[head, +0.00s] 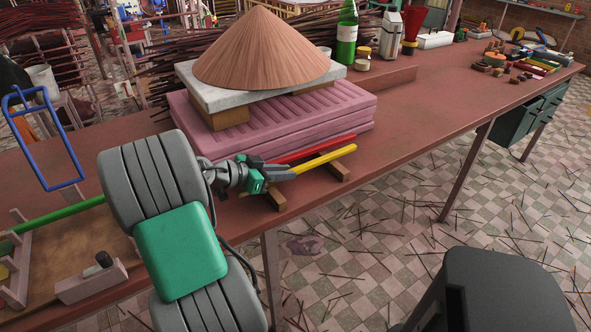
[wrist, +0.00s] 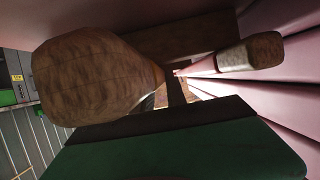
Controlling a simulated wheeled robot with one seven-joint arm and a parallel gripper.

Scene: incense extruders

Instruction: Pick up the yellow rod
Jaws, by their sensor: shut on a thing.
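The yellow rod (head: 328,159) lies slanted along the front of the pink stack, its right end free. My gripper (head: 286,173) is at the rod's left end in the head view and is shut on it. The rod is above two small wooden blocks, a left one (head: 276,200) and a right one (head: 339,172); I cannot tell whether it touches them. A red rod (head: 315,149) lies just behind, nearly parallel. In the wrist view the dark finger area (wrist: 177,92) is narrow and dim, and the rod is hardly visible there.
The pink ridged stack (head: 335,104) stands close behind the gripper, with a slab and brown cone (head: 262,52) on top. A green bottle (head: 347,35) and containers stand behind. The table (head: 430,105) is clear to the right; its front edge is near. A dark stool (head: 495,285) stands on the floor.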

